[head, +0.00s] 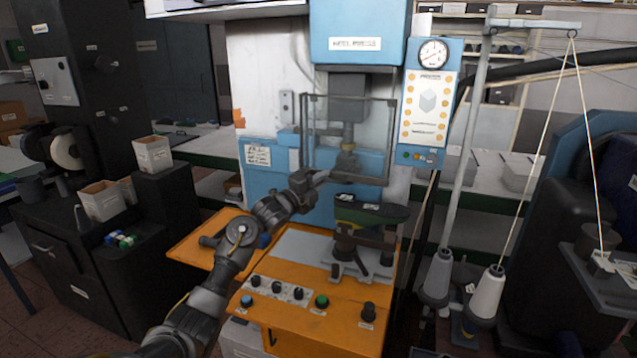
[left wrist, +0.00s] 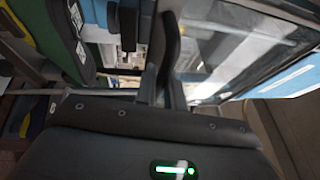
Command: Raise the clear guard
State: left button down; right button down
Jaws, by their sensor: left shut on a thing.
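The clear guard (head: 372,140) is a see-through panel in a dark frame. It hangs upright in front of the blue press, below the press head. In the left wrist view the clear guard (left wrist: 235,45) fills the upper right. My left gripper (head: 320,177) is at the guard's lower edge, towards its left corner, and is shut on the guard. The left wrist view shows its dark fingers (left wrist: 151,45) close beside the panel; the exact contact is hard to make out. My right gripper is not in view.
A dark and green shoe-shaped piece (head: 370,211) sits on a stand just below the guard. An orange control table (head: 330,325) with knobs lies under my left arm. A gauge panel (head: 428,105) and thread cones (head: 487,292) stand to the right.

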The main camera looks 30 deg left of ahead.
pick_arm(q)
jog(key=c, duration=1.5)
grip_release()
jog(key=shift+d, duration=0.1)
jog(key=b+v, duration=0.4)
jog(key=v, duration=0.6)
jog(key=shift+s, duration=0.35)
jog(key=shift+f, duration=0.2)
